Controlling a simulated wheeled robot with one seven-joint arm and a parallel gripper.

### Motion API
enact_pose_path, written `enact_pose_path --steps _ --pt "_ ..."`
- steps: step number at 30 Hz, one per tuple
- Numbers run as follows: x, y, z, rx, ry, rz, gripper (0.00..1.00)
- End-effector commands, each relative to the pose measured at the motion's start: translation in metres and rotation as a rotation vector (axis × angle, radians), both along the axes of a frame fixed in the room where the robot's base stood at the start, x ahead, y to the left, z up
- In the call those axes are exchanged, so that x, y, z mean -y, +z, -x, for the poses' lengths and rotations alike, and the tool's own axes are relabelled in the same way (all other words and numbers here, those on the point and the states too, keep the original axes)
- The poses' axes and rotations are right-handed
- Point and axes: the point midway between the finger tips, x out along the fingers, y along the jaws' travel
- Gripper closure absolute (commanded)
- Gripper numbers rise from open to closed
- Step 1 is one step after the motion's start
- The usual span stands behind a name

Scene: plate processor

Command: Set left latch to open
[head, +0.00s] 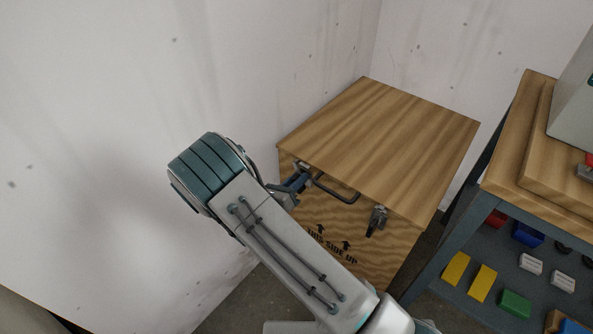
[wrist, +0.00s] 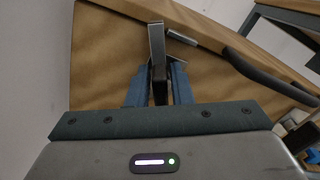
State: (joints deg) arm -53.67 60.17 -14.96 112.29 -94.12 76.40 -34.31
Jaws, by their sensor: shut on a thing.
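A plywood crate (head: 300,222) with a wood-grain lid (head: 385,140) stands by the wall corner. The left latch (wrist: 157,42) is a metal piece with a dark lever, at the crate's front in the wrist view. My gripper (wrist: 158,82) is shut on this latch, with one blue finger on each side of the lever. In the head view my gripper (head: 294,185) is at the left part of the crate's front, just under the lid edge, and mostly hides the left latch. The right latch (head: 377,217) hangs at the right of the front.
A dark bar handle (head: 337,194) runs between the latches, close to my gripper; it also shows in the wrist view (wrist: 262,74). A workbench (head: 512,200) with coloured blocks on its lower shelf stands at the right. White walls enclose the left and back.

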Motion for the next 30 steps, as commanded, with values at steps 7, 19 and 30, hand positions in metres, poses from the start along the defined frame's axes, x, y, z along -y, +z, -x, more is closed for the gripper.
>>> enact_pose_path --steps 7,19,30 --pt "-0.004 0.002 -0.002 -0.147 0.006 0.186 1.0" --pt "-0.007 -0.004 -0.003 -0.375 0.005 0.478 1.0" --pt "-0.008 -0.009 -0.004 -0.523 0.005 0.668 1.0"
